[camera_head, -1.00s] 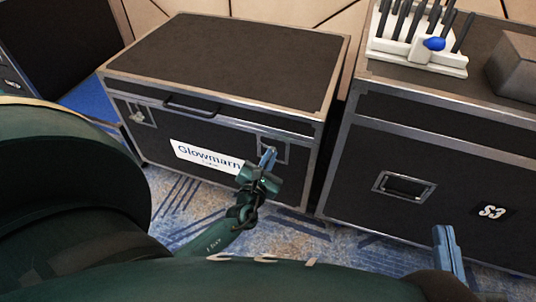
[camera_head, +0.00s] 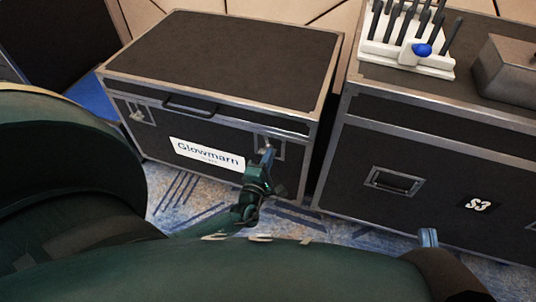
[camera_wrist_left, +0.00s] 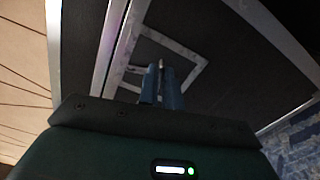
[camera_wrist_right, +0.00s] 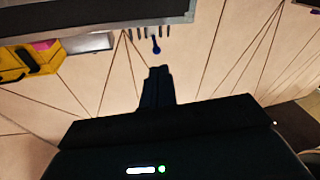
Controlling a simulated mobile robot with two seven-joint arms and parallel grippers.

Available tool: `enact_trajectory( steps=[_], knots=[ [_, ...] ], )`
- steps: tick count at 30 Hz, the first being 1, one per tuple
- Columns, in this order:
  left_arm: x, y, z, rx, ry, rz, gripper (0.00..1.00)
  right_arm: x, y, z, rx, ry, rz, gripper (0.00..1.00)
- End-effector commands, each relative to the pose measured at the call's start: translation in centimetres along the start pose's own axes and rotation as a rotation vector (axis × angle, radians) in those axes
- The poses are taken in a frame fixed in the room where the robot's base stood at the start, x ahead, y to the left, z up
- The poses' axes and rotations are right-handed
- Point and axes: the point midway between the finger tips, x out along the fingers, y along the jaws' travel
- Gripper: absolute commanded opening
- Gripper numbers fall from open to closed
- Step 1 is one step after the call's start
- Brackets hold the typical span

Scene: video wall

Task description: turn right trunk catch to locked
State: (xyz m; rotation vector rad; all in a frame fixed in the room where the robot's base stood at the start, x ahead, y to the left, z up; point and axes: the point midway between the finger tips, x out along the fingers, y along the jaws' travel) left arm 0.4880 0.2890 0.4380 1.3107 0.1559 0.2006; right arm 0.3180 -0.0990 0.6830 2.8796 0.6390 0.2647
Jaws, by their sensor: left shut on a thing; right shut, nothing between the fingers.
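The black trunk (camera_head: 215,60) with silver edges and a Glowmarn label (camera_head: 207,155) stands at the left centre. Its right catch sits in a silver recessed frame (camera_head: 282,152) on the front face. My left gripper (camera_head: 267,156) is at this catch, shut on it. In the left wrist view, the blue fingers (camera_wrist_left: 161,85) close around the small catch (camera_wrist_left: 161,64) inside the pale frame. The fingers hide most of the catch, so its angle is unclear. The left catch (camera_head: 137,115) is free. My right gripper (camera_head: 428,238) is shut and empty, before the S3 case.
A larger black case (camera_head: 430,150) marked S3 stands close at the right. A white rack (camera_head: 405,50) with dark tools and a blue-tipped one, and a grey box (camera_head: 510,70), sit on it. Patterned carpet (camera_head: 180,195) shows in front of the trunk.

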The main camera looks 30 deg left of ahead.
Motion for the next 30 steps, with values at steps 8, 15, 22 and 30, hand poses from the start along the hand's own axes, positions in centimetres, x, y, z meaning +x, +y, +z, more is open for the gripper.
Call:
enact_trajectory(
  steps=[8,15,22,30],
  knots=[
    [0.16,-0.02,0.06,0.174,-0.001,0.003,0.00,0.04,0.36,0.18,0.000,-0.034,0.010,0.00],
    [0.19,-0.17,0.04,0.249,-0.001,0.003,0.00,0.09,0.68,0.25,0.003,-0.058,0.017,0.00],
    [0.20,-0.21,0.04,0.270,-0.001,0.004,0.00,0.10,0.73,0.13,0.006,-0.060,0.018,0.00],
    [0.20,-0.21,0.05,0.271,-0.002,0.004,0.00,0.08,0.69,0.11,0.008,-0.060,0.017,0.00]
  ],
)
